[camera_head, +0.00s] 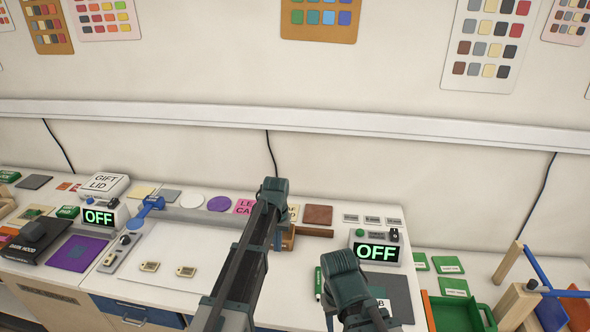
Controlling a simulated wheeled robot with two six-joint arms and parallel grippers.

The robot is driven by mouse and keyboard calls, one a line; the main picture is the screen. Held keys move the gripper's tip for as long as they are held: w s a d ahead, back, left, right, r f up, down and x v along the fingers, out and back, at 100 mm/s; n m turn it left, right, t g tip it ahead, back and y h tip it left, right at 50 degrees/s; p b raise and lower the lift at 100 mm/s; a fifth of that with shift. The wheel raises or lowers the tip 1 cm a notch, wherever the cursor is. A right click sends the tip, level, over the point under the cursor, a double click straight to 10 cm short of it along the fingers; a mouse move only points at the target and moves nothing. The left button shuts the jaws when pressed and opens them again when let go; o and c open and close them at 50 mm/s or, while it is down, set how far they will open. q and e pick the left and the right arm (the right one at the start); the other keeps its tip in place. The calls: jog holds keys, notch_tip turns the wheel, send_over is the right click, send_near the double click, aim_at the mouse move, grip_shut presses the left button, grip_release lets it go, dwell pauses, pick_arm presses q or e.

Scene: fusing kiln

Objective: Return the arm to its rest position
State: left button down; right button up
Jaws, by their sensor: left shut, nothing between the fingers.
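My left arm rises from the bottom centre over the worktable (185,240). My left gripper (274,190) is shut and empty, raised above the back of the table, and its fingers are hard to make out. My right arm (345,278) shows at the lower right of centre, in front of a dark grey mat (398,295). Its fingers cannot be made out.
Two control boxes reading OFF stand left (99,217) and right (377,252). A green tray (455,313) and wooden rack (515,305) are at right.

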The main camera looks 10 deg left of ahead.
pick_arm(q)
jog(key=s+d+m, duration=0.1)
jog(key=s+d, duration=0.3)
jog(key=s, duration=0.8)
jog(key=s+d+m+y, duration=0.1)
jog(key=s+d+m, duration=0.1)
jog(key=s, duration=1)
jog(key=shift+s+d, duration=0.4)
jog(key=shift+d, duration=0.5)
jog(key=shift+a+r, duration=0.1)
jog(key=shift+a, duration=0.05)
